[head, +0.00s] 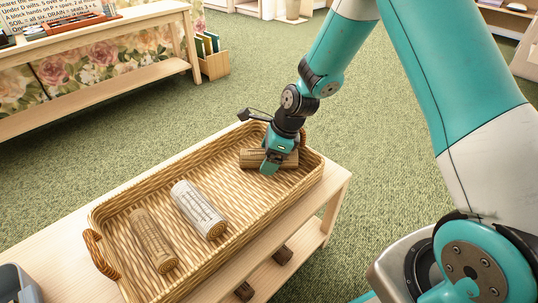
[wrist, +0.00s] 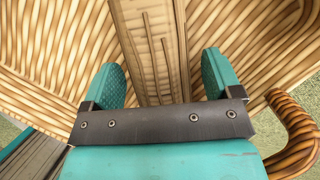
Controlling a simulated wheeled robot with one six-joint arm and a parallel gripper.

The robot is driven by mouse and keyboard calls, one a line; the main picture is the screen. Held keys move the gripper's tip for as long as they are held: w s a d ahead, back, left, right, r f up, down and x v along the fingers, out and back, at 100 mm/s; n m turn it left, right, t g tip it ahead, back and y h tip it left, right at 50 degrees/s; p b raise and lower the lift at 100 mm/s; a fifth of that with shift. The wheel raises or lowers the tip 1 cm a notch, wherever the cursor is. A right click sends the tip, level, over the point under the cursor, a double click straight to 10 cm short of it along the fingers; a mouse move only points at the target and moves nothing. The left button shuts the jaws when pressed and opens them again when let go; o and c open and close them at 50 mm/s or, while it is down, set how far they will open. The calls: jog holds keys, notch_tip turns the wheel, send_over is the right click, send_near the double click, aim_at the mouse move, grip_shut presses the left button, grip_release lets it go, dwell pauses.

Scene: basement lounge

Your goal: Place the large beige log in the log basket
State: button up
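The wicker log basket (head: 240,238) sits on a light wooden bench and holds three logs. A tan-brown log (head: 250,158) lies across its far right end, below my gripper (head: 270,162). In the wrist view this log (wrist: 152,40) runs between the two teal fingers of my gripper (wrist: 162,80), with a gap on both sides. The gripper is open; whether the fingers reach down beside the log is hard to tell. A pale beige log (head: 200,210) lies in the basket's middle, and a brown log (head: 153,241) lies left of it. I cannot tell which is largest.
Dark short pieces (head: 283,256) rest on the bench's lower shelf (head: 300,255). A grey bin (head: 18,283) stands at the lower left. A wooden table (head: 110,80) is at the back left, with a book box (head: 212,62) beside it. The green carpet (head: 390,150) is clear behind the bench.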

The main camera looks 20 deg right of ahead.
jog(key=shift+r, duration=0.1)
jog(key=p+v, duration=0.5)
jog(key=v, duration=0.7)
jog(key=shift+a, duration=0.1)
jog(key=s+a+r+n+g, duration=0.1)
jog(key=s+a+r+n, duration=0.7)
jog(key=s+r+n, duration=0.65)
jog(key=s+a+r+n, duration=0.1)
jog(key=s+r+n, duration=0.1)
jog(key=s+n, duration=0.8)
jog(key=n, duration=0.5)
jog(key=shift+a+r+g, duration=0.35)
jog(key=shift+r+g, duration=0.05)
